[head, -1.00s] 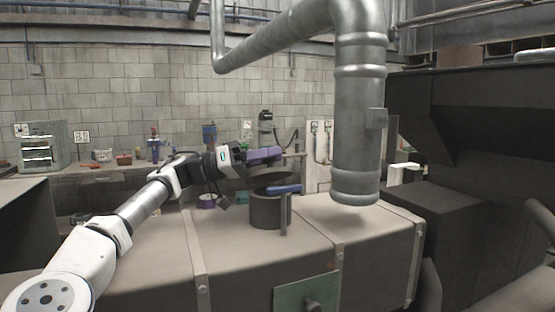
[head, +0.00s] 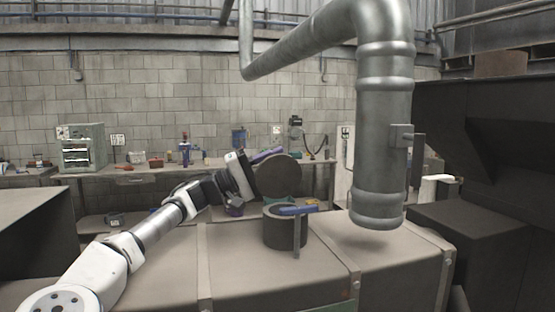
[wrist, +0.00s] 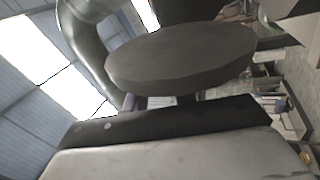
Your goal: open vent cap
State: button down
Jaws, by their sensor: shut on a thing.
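The vent cap (head: 279,176) is a dark round disc, tilted steeply up so that a flat face shows in the head view. It stands above and slightly behind the short dark vent stub (head: 285,233), whose top rim shows. A blue bar (head: 297,210) lies across the stub's top beside an upright post. My gripper (head: 267,154) is at the cap's upper left, shut on the cap's purple handle, mostly hidden behind the disc. In the wrist view the cap (wrist: 180,58) fills the upper middle, just beyond my gripper body; the fingertips are hardly seen.
The stub stands on a large brown duct (head: 270,270). A thick grey pipe (head: 382,120) hangs close to its right. A workbench (head: 140,172) with tools runs along the back wall. Dark machinery (head: 490,150) fills the right side.

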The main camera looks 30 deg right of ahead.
jog(key=shift+w+d+f+n+t, duration=0.15)
jog(key=shift+w+n+t, duration=0.2)
jog(key=shift+n, duration=0.35)
jog(key=shift+w+f+n+t, duration=0.15)
jog(key=shift+w+n+t, duration=0.15)
jog(key=shift+n, duration=0.4)
jog(key=c, duration=1.2)
grip_release()
jog(key=w+a, duration=0.1)
jog(key=a, duration=0.3)
jog(key=w+a+f, duration=0.1)
jog(key=a, duration=0.4)
jog(key=w+a, duration=0.1)
jog(key=a, duration=0.4)
jog(key=shift+w+a+f+p, duration=0.15)
jog(key=shift+w+a+p, duration=0.1)
jog(key=shift+p, duration=0.1)
